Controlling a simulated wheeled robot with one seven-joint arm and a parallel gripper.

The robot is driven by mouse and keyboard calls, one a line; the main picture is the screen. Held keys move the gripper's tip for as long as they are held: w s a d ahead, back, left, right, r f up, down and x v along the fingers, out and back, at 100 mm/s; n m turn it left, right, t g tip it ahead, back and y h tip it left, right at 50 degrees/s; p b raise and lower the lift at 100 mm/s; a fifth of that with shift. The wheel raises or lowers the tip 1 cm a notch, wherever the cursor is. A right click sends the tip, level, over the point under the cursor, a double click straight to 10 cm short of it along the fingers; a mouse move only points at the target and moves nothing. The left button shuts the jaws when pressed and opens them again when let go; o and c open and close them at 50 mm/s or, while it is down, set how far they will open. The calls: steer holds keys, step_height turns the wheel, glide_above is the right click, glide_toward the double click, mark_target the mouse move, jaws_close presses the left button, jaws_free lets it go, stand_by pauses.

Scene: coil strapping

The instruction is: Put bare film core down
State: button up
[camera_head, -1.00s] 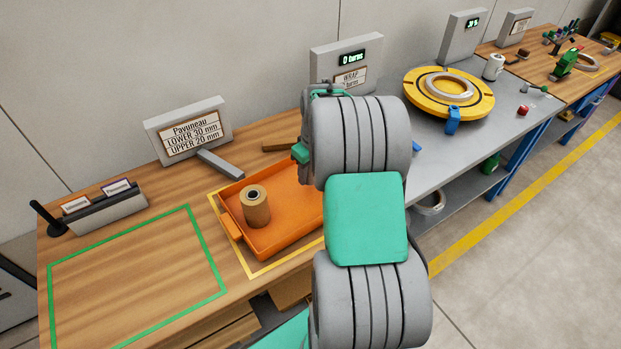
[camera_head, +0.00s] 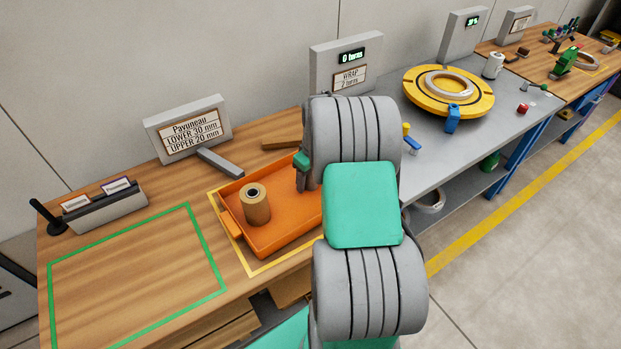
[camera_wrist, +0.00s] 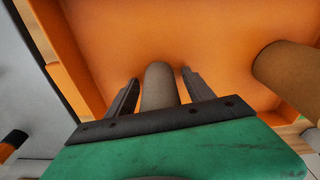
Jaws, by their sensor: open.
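My gripper (camera_wrist: 160,77) is open, with its fingers down inside the orange tray (camera_wrist: 105,30). The bare film core (camera_wrist: 160,90), a slim grey-brown cylinder, stands between the two fingers, with a narrow gap on each side. It appears to rest on the tray floor, though its foot is hard to see. In the head view my gripper (camera_head: 303,182) is partly visible at the right part of the tray (camera_head: 280,238), and the bare core is hidden by my arm.
A brown film roll (camera_head: 255,204) stands in the tray's left part; it also shows in the wrist view (camera_wrist: 288,75). A green-outlined area (camera_head: 140,275) on the left is clear. A sign (camera_head: 188,130) stands behind the tray. A yellow turntable (camera_head: 415,95) with a coil is at right.

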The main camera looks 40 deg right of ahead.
steer(key=r, duration=0.4)
steer(key=s+r, duration=0.1)
steer(key=r, duration=0.7)
steer(key=shift+s+a+r, duration=0.2)
steer(key=shift+a+r, duration=0.15)
steer(key=shift+a, duration=0.05)
steer(key=s+a+r, duration=0.2)
steer(key=a, duration=0.6)
steer(key=s+a+r, duration=0.2)
steer(key=s+a, duration=0.1)
steer(key=a, duration=0.4)
steer(key=s+a+f+m+t, duration=0.1)
steer(key=s+a, duration=0.7)
steer(key=shift+f+m+t, duration=0.25)
steer(key=shift+m+t, duration=0.05)
steer(key=shift+t, duration=0.1)
steer(key=shift+s, duration=0.1)
